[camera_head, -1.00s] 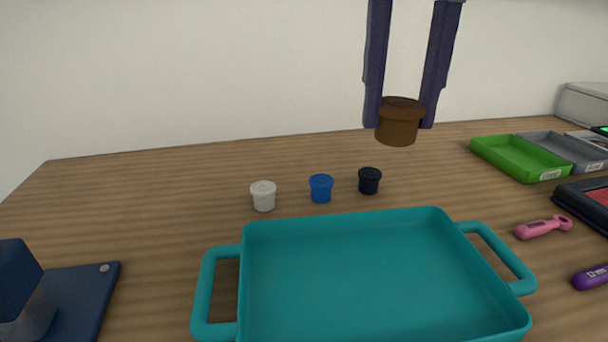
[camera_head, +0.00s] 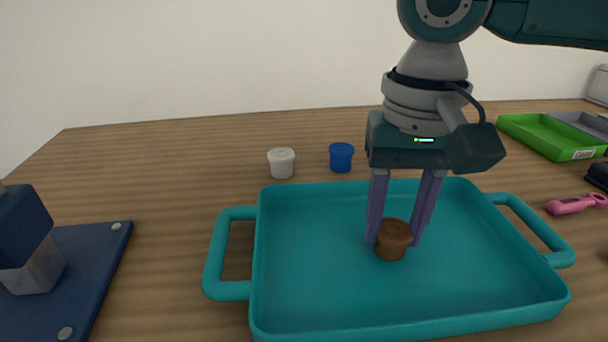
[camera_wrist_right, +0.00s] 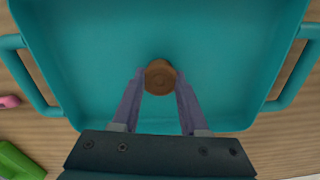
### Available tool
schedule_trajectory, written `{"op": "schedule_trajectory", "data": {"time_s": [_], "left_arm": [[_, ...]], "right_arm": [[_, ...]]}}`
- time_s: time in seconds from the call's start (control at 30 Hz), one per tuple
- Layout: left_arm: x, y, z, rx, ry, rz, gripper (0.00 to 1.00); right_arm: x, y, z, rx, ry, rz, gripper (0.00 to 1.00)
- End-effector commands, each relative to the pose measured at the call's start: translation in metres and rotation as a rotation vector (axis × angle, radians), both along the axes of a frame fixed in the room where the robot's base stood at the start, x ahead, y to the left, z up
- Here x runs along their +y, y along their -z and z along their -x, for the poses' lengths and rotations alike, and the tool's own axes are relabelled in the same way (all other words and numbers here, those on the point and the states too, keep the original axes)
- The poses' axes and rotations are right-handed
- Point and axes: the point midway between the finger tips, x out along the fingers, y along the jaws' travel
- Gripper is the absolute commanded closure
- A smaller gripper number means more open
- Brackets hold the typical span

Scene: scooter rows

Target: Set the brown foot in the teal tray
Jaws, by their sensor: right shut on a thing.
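The brown foot (camera_head: 393,238) is a small round brown piece with a wider top, upright inside the teal tray (camera_head: 300,290). My right gripper (camera_head: 394,242) reaches down into the tray and is shut on the brown foot, one finger on each side. The right wrist view shows the brown foot (camera_wrist_right: 160,77) between the two fingertips, over the floor of the teal tray (camera_wrist_right: 90,60). The foot is at or very near the tray floor; I cannot tell whether it touches. The tray looks otherwise empty. My left gripper is not in view.
A white foot (camera_head: 281,163) and a blue foot (camera_head: 341,157) stand behind the tray. A navy stand (camera_head: 70,275) is at the left. A green tray (camera_head: 550,136) and a pink tool (camera_head: 577,204) lie at the right. Bare table lies left of the tray.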

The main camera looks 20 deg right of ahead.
Motion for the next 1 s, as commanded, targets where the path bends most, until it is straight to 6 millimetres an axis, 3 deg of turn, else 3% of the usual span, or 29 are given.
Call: {"op": "schedule_trajectory", "data": {"time_s": [0.33,0.37,0.6,0.87,1.0], "left_arm": [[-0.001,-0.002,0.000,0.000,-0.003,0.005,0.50],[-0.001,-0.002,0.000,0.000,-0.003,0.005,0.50],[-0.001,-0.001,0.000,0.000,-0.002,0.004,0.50],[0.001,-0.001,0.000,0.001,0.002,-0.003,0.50],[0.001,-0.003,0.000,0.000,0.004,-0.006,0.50]], "right_arm": [[0.000,0.002,0.000,0.000,0.000,0.000,1.00],[0.000,0.003,0.000,0.000,-0.001,0.000,0.56],[0.000,0.003,0.000,0.000,0.000,0.000,0.29],[0.000,0.002,0.000,-0.001,0.000,0.000,0.27],[0.000,-0.010,0.000,0.000,0.001,-0.001,0.27]]}}
